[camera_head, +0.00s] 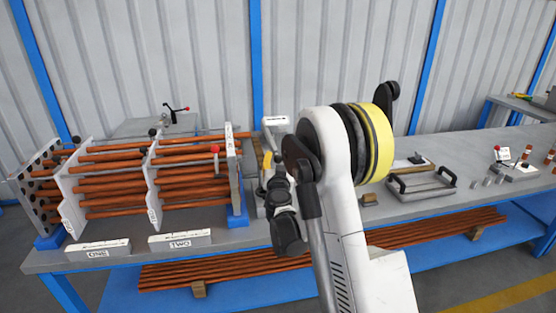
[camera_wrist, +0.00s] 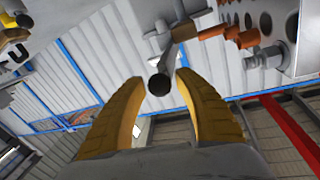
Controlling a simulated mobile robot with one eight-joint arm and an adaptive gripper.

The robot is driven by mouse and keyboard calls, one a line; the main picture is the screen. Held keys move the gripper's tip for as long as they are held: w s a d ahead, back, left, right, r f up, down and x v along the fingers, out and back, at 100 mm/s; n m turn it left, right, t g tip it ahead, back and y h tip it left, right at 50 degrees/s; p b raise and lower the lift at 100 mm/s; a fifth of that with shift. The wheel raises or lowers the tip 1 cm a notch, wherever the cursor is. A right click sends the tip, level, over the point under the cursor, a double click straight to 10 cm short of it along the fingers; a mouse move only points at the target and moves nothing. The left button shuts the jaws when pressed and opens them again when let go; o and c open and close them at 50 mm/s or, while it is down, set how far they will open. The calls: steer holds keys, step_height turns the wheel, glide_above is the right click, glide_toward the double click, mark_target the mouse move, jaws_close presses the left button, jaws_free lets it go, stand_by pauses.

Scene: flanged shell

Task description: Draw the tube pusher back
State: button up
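The tube bundle (camera_head: 120,180) has copper tubes running through white plates. What looks like the tube pusher is a grey shaft with a dark round knob (camera_wrist: 159,84), in the middle of the wrist view. Copper tube ends (camera_wrist: 248,38) and a holed end plate (camera_wrist: 285,40) show to its right. My gripper (camera_wrist: 160,80) is open, with its yellow fingers apart on either side of the knob in the picture. I cannot tell whether they touch it. In the head view my gripper (camera_head: 267,162) is small and partly hidden by my arm, right of the bundle's end plate.
The white blocks marked ONE (camera_head: 98,250) and TWO (camera_head: 180,240) lie at the bench's front edge. A handled tray (camera_head: 422,184) and small parts are on the right. Long tubes (camera_head: 440,230) lie on the lower shelf. A corrugated wall stands behind.

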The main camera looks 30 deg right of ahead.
jaws_close()
steer(key=s+d, duration=0.2)
steer(key=d, duration=0.4)
steer(key=shift+d+b, duration=0.4)
steer(key=shift+o, duration=2.1)
jaws_free()
steer(key=shift+d, duration=0.2)
steer(key=shift+a, duration=0.1)
steer(key=shift+s, duration=0.1)
